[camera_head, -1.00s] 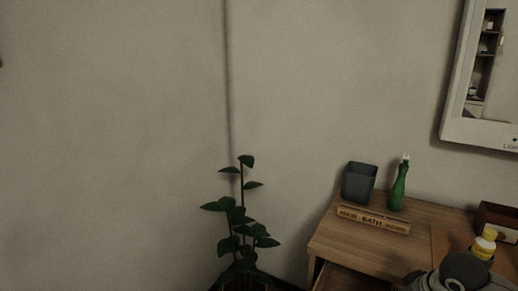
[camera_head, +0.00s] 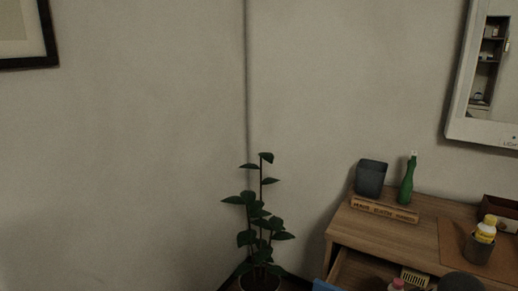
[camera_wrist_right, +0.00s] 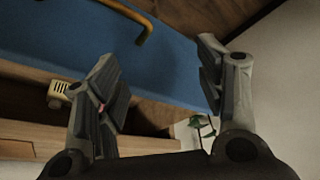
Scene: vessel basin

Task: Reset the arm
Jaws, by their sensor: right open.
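My right gripper (camera_wrist_right: 160,85) is open and empty in the right wrist view, its two dark fingers spread apart. Beyond the fingers is a blue surface (camera_wrist_right: 170,55) with a yellowish bent handle (camera_wrist_right: 140,22). In the head view a dark rounded part of my arm shows at the bottom right edge, but no fingers are visible there. My left gripper is not in either view.
A wooden desk (camera_head: 400,238) with a partly open drawer stands at the right. A potted plant (camera_head: 260,225) stands in the corner.

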